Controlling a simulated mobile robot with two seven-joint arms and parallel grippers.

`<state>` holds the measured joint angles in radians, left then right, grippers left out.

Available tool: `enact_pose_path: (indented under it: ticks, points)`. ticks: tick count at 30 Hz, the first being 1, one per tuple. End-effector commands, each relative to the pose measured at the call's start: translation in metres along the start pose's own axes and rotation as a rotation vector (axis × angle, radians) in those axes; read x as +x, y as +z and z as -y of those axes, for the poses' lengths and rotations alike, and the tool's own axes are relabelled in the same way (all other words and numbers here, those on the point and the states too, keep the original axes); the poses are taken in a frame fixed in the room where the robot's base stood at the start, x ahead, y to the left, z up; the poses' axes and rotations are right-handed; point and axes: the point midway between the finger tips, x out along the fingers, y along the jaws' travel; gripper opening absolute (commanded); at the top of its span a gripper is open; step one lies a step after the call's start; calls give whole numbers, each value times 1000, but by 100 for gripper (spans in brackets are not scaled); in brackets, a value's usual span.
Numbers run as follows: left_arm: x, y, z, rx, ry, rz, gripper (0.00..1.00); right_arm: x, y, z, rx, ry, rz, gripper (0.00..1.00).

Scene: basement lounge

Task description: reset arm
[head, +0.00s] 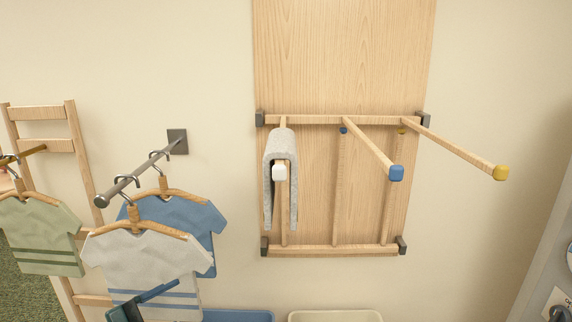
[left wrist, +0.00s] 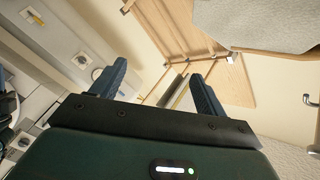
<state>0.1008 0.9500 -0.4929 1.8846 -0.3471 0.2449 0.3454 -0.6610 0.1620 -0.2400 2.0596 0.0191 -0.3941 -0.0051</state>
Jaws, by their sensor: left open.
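My left gripper (head: 150,296) shows at the bottom left of the head view, in front of the lower part of a grey shirt with blue stripes (head: 145,260). In the left wrist view its two dark fingers (left wrist: 160,86) stand apart with nothing between them. I cannot tell whether it touches the shirt. The shirt hangs on a wooden hanger from a grey wall rod (head: 138,178). My right gripper is in neither view.
A blue shirt (head: 200,223) hangs behind the grey one; a green shirt (head: 38,238) hangs at far left. A wooden wall rack (head: 330,250) has arms tipped white, blue and yellow. A grey towel (head: 280,150) drapes over the white-tipped arm. Bins (head: 335,316) stand below.

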Motion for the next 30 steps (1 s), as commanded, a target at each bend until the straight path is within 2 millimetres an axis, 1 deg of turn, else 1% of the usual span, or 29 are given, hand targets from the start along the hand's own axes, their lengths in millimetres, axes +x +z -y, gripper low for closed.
enact_pose_path:
  ticks: [1, 2, 3, 5, 6, 8, 9, 14, 19, 21, 26, 30]
  points:
    - [-16, 17, -24, -53, 1, 88, 74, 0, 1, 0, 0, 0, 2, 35]
    - [-25, 27, -36, -77, 1, 143, 74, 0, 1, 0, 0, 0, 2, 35]
    - [-39, 39, -51, -108, 5, 216, 74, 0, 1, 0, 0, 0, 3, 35]
    - [-59, 54, -74, -148, 19, 319, 74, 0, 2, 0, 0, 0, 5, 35]
    - [-73, 63, -89, -172, 31, 383, 74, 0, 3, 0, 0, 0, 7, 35]
    - [-92, 73, -108, -201, 54, 468, 74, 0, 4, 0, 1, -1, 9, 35]
    - [-105, 78, -121, -219, 72, 521, 74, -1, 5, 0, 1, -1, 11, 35]
    - [-154, 91, -166, -275, 151, 700, 74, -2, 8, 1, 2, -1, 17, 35]
    - [-204, 93, -207, -324, 250, 863, 74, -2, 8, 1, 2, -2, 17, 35]
    - [-190, 87, -214, -387, 197, 842, 74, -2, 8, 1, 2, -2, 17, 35]
    - [-171, 71, -233, -520, 115, 823, 74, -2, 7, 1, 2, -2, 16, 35]
    - [-148, 53, -249, -661, 27, 799, 74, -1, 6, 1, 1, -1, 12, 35]
